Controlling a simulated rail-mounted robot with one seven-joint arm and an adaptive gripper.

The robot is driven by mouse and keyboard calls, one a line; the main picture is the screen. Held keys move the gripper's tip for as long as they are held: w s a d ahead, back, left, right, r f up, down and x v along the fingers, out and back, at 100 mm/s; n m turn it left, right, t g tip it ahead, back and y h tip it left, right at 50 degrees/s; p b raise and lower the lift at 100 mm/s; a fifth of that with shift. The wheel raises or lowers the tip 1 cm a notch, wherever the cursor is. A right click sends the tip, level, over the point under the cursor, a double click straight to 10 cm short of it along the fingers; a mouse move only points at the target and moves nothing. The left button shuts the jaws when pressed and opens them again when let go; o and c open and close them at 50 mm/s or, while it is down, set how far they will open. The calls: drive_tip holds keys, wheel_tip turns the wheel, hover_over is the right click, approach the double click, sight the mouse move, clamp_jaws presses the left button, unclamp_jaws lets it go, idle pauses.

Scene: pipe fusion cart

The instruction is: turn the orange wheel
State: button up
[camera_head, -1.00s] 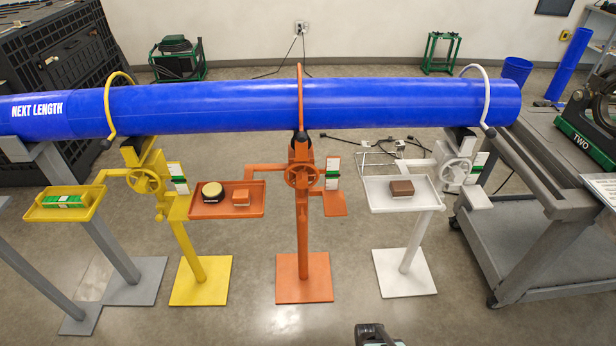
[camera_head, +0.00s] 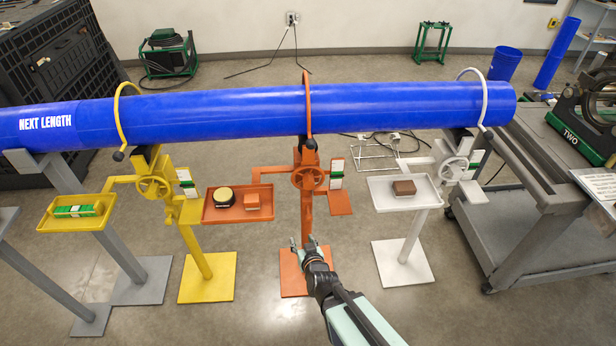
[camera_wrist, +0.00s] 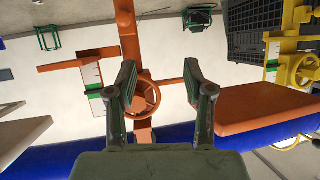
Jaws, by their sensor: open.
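The orange wheel (camera_head: 307,177) is a spoked handwheel on the upright orange stand, just below the blue pipe. It also shows in the wrist view (camera_wrist: 144,98), where the picture is upside down, between and beyond my fingers. My gripper (camera_head: 303,241) is open and empty in front of the orange post, lower than the wheel and apart from it. In the wrist view my two gripper fingers (camera_wrist: 158,82) stand apart, and the left one overlaps the wheel's left edge.
An orange tray (camera_head: 222,214) with a round tin and a small block juts left of the wheel. A yellow stand (camera_head: 206,265) is at left and a white stand (camera_head: 402,262) at right. The blue pipe (camera_head: 400,108) runs above. Floor in front is mostly open.

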drive_tip(key=w+d+r+m+t+h, duration=0.1)
drive_tip(key=w+d+r+t+h, duration=0.15)
drive_tip(key=r+t, duration=0.45)
drive_tip(key=g+b, duration=0.2)
drive_tip(key=b, duration=1)
approach(308, 180)
wheel_tip(308, 180, down, 3)
drive_tip(key=shift+y, duration=0.25)
drive_tip(key=w, duration=0.4)
drive_tip(key=w+a+p, duration=0.1)
drive_tip(key=w, duration=0.7)
drive_tip(key=shift+a+r, duration=0.2)
drive_tip(key=shift+r, duration=0.05)
clamp_jaws()
